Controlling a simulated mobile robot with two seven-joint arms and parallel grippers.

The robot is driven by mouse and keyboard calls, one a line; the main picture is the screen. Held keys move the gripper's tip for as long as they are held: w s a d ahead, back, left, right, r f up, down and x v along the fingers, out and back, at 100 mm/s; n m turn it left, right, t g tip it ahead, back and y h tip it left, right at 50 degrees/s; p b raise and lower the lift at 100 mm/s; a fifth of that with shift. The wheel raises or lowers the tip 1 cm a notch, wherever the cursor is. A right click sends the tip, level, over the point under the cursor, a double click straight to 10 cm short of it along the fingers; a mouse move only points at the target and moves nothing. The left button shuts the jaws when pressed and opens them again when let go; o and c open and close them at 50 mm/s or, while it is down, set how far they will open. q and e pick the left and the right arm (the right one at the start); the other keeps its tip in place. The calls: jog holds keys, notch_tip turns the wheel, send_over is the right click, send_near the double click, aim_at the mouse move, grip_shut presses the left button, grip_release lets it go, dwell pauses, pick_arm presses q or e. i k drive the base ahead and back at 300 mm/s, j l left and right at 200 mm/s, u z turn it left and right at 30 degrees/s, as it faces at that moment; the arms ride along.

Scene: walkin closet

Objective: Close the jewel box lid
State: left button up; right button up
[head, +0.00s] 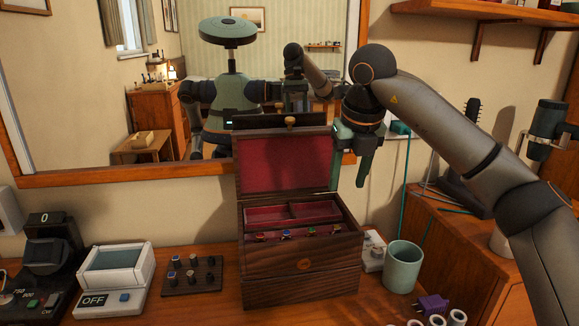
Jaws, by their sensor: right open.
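The jewel box (300,270) is a dark wooden box on the wooden counter, with a red-lined tray and several small rings in its front row. Its lid (286,163) stands open and upright at the back, red lining facing me. My right gripper (351,172) is open and points down at the lid's right edge. One green finger is right beside that edge; I cannot tell whether it touches. Nothing shows between the fingers. My left gripper is not directly in view.
A mirror (90,110) behind the counter reflects me and the room. A ring stand (192,277) and a white device (115,290) stand left of the box. A green cup (402,266) and purple plug (432,304) are to its right. A shelf (500,12) hangs upper right.

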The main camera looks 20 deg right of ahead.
aim_at(274, 162)
jog(key=k, duration=1)
